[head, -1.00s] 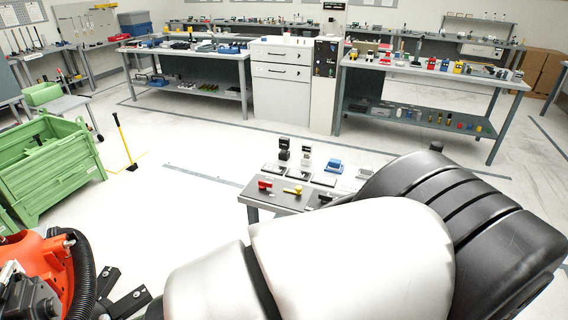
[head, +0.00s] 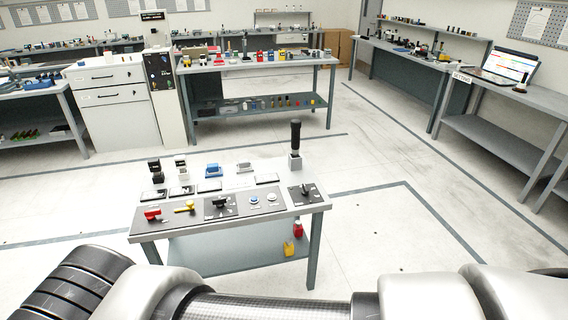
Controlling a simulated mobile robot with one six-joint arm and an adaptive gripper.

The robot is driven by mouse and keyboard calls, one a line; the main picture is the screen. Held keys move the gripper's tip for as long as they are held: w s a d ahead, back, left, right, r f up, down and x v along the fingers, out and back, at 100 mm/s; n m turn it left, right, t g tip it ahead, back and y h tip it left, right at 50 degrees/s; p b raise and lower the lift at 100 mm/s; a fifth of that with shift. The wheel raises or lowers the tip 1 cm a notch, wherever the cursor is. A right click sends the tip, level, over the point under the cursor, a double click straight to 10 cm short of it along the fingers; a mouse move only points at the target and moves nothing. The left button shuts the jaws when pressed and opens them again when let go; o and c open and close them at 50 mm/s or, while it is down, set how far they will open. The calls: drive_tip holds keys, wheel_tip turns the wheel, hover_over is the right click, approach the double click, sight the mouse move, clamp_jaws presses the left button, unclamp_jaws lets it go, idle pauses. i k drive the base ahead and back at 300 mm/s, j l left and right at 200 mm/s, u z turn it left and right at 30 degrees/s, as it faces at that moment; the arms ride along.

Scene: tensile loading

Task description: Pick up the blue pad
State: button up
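A small blue block (head: 212,170), the thing that best matches the blue pad, sits at the back of the small table (head: 262,218) in the middle of the head view. It is too small to tell its exact shape. A dark flat plate (head: 209,186) lies just in front of it. My gripper is not in view. Only links of my own arm cross the bottom of the view, in front of the table, and nothing of the blue block is hidden by them.
Beside the blue block are dark stamp-like parts (head: 155,170) and a white-grey block (head: 245,167). A tall black-handled tool (head: 295,145) stands at the back right. Red and yellow knobs (head: 153,214) line the front. Open floor (head: 400,170) lies right of the table.

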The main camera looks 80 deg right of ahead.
sight(213, 169)
drive_tip(key=z, duration=2)
drive_tip(key=u, duration=4.5)
drive_tip(key=z, duration=4.5)
